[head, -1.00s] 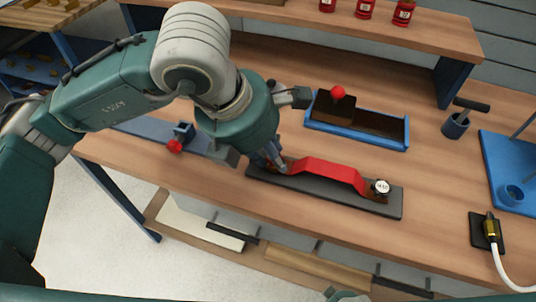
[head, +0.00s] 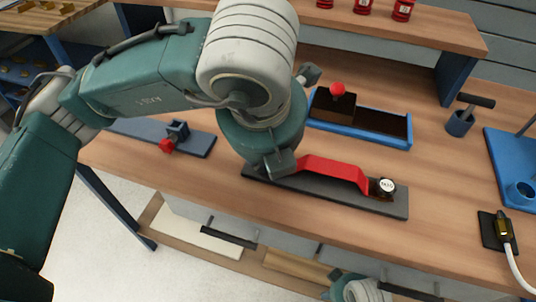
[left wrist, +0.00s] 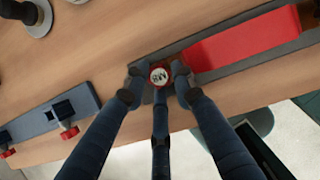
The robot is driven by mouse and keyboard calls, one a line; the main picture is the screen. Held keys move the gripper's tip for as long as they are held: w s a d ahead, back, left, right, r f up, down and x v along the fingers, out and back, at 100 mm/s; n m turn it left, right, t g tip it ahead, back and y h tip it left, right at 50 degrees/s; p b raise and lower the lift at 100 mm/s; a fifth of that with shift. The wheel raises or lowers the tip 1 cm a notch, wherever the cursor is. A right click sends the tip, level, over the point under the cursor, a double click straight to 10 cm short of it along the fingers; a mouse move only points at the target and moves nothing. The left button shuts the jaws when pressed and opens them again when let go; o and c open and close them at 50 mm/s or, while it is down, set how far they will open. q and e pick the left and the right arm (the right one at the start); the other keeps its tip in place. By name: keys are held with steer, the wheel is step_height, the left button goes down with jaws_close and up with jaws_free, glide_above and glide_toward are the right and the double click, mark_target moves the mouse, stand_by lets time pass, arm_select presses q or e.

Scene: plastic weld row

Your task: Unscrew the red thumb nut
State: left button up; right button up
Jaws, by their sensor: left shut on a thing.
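The red thumb nut (left wrist: 160,77) has a white top with dark lettering and a red rim in the left wrist view. It sits at one end of the red bracket (left wrist: 243,43), on the dark base plate (left wrist: 200,36). The fingers of my left gripper (left wrist: 158,80) are closed around the nut. In the head view my left gripper (head: 280,163) is at the left end of the red bracket (head: 333,171) and hides the nut. The dark plate (head: 330,194) lies on the bench.
A dark nut with a white top (head: 386,187) is at the bracket's right end. A blue tray (head: 360,135) with a red-knobbed block (head: 335,105) lies behind. A blue clamp bar (head: 199,143) is left. A hose tool (head: 502,229) lies right, near the front edge.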

arm_select(q)
steer(key=shift+s+d+n, duration=0.15)
steer(key=shift+d+n, duration=0.25)
steer(key=shift+n, duration=0.1)
steer(key=shift+n+y, duration=0.4)
steer(key=shift+n, duration=0.5)
steer(key=o, duration=0.9)
steer(key=shift+o, duration=0.7)
steer(key=shift+d, duration=0.15)
